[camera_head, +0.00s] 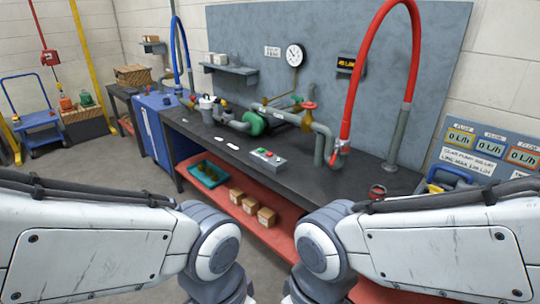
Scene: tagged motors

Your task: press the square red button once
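A small grey control box (267,158) sits on the front part of the dark workbench, near the middle of the view. On its top are a green button (259,150) and a red button (268,154) beside it. They are too small here to tell whether the red one is square or round. My two white arms enter from the lower left and lower right, and their wrists bend down out of the bottom of the picture. Neither gripper shows. Nothing of mine touches the box.
Pipes with a green pump (254,123) stand behind the box. A red hose (347,75) arches to its right. Below the bench, a red shelf (285,232) holds cardboard boxes (267,216) and a teal tray (194,171). The bench top around the box is mostly clear.

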